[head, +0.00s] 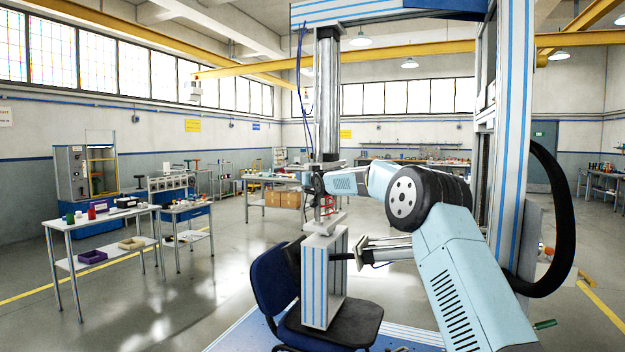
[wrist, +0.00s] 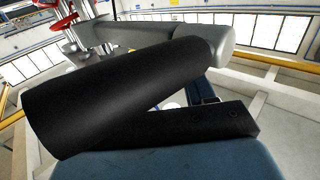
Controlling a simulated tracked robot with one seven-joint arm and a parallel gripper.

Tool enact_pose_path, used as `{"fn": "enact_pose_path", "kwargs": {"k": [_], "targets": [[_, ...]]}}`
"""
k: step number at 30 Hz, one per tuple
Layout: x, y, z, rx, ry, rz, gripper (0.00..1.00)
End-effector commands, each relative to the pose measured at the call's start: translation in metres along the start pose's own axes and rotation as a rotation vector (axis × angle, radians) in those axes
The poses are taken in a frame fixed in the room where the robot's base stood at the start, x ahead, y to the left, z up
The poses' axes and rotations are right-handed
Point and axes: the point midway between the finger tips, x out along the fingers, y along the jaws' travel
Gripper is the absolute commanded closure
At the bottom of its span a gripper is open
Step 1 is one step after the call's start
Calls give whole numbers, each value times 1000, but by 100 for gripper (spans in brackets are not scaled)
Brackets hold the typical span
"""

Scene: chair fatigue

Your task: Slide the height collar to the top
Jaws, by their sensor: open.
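A blue-and-black office chair (head: 275,290) stands on the test rig, under a vertical metal column (head: 328,95). A small red part (head: 327,203) sits low on the column line, just above the striped block; red rings also show at the upper left of the wrist view (wrist: 62,22). I cannot tell which part is the height collar. My gripper (head: 317,184) is beside the lower end of the column, above the striped block. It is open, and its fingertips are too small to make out. Large dark shapes fill the middle of the wrist view and hide what is behind them.
A striped upright block (head: 323,275) stands over the chair seat. A striped frame post (head: 512,150) with a black hose (head: 562,220) is at the right. A horizontal cylinder (head: 385,249) reaches toward the block. Work tables (head: 100,220) stand at the left, with open floor between.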

Motion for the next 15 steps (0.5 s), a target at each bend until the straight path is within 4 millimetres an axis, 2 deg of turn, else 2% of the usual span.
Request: {"fn": "enact_pose_path", "kwargs": {"k": [5, 15], "targets": [[-16, 0, -1, -1, -1, -1, 46], [-64, 1, 0, 0, -1, 2, 46]]}}
